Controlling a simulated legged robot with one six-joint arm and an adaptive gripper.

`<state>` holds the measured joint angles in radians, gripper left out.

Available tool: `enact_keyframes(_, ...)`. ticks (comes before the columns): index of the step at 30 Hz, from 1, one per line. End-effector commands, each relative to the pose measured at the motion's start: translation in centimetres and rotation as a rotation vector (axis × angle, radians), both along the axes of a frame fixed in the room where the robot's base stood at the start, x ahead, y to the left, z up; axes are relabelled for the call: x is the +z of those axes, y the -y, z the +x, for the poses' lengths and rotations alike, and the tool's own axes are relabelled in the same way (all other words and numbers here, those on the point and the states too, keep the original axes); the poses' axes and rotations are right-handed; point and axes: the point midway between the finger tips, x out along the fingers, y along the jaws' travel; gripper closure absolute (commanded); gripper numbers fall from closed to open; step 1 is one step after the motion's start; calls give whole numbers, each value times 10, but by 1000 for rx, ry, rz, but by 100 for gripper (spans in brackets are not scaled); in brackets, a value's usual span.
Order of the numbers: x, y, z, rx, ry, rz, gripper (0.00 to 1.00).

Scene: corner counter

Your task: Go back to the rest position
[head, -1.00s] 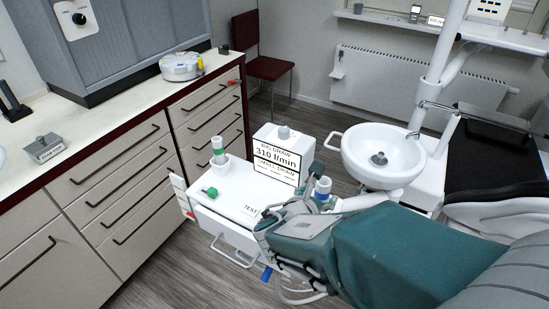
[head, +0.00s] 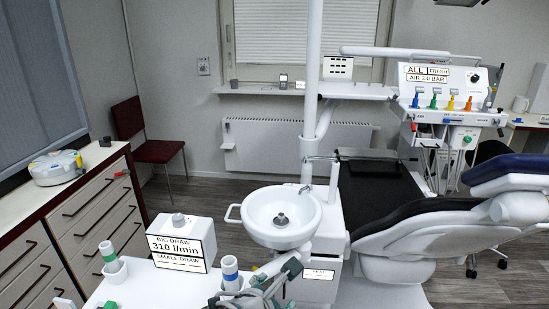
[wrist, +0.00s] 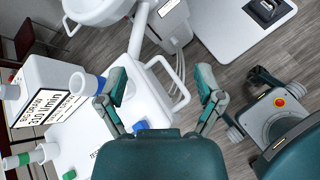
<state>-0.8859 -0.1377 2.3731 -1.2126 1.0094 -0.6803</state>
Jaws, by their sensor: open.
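My gripper (wrist: 160,88) shows in the wrist view with its two teal and grey fingers spread wide. Nothing is between the fingertips; the white cart's edge, a rail and grey floor show beyond them. In the head view only part of my teal and grey arm end (head: 270,290) shows, low in the middle, cut off by the bottom edge. It is over or beside the right side of the white cart (head: 140,292); the exact gap cannot be told. The blue-banded tube (head: 230,272) stands close to it, and in the wrist view it is left of the left finger (wrist: 88,84).
A box reading 310 l/min (head: 182,243) and a green-banded tube (head: 112,265) stand on the cart. A white basin (head: 282,232) is just behind. Drawers (head: 90,225) line the left, a dental chair (head: 440,240) the right. Some floor is clear between drawers and basin.

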Motion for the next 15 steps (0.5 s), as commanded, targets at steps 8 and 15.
enact_keyframes(8,4,110,-31,-700,-6,581,14)
enact_keyframes(15,11,154,-72,-1252,78,1102,14)
